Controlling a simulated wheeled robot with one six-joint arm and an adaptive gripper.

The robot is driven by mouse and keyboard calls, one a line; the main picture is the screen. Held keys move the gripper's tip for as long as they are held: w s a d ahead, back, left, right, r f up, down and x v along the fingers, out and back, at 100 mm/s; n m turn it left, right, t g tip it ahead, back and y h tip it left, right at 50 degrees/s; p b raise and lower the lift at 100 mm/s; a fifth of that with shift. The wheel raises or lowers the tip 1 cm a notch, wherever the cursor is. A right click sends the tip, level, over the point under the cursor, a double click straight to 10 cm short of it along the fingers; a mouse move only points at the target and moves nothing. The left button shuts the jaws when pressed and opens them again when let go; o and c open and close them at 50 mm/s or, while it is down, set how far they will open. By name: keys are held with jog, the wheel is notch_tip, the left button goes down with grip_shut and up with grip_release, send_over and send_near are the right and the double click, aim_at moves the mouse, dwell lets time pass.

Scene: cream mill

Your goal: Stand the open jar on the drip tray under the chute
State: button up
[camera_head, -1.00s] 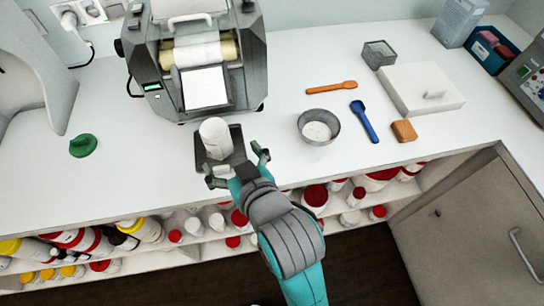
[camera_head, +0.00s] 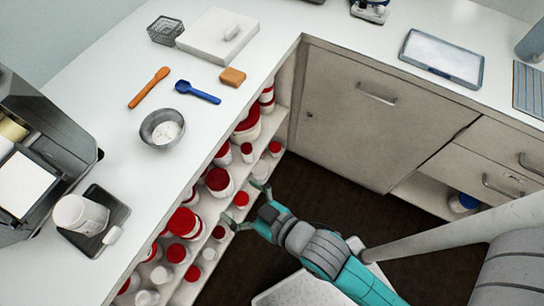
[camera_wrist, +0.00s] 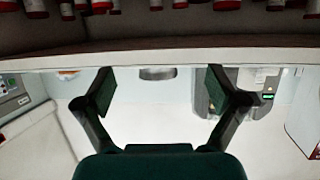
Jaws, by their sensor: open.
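The mill's pale front plate (camera_head: 25,180), at the chute area, is partly cut off by the frame edge. My gripper (camera_head: 247,205) is open and empty, out in front of the counter beside the shelves, well to the right of the jar and apart from it. In the wrist view its two fingers (camera_wrist: 160,82) are spread with nothing between them.
A metal bowl (camera_head: 162,128), orange spoon (camera_head: 149,88), blue spoon (camera_head: 197,92) and orange-brown block (camera_head: 232,77) lie on the counter (camera_head: 95,100). Shelves below hold several red-lidded containers (camera_head: 185,222). A side counter with a tablet-like panel (camera_head: 440,58) stands right. The dark floor (camera_head: 320,195) is open.

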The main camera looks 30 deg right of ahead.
jog(key=s+d+m+t+h, duration=0.1)
jog(key=s+d+m+h, duration=0.1)
jog(key=s+d, duration=0.4)
jog(key=s+d+m+h, duration=0.2)
jog(key=s+d, duration=0.5)
jog(key=s, duration=0.6)
jog(key=shift+s+d+r+m+t+h, duration=0.3)
jog(key=shift+t+h, duration=0.1)
jog(key=shift+h, duration=0.5)
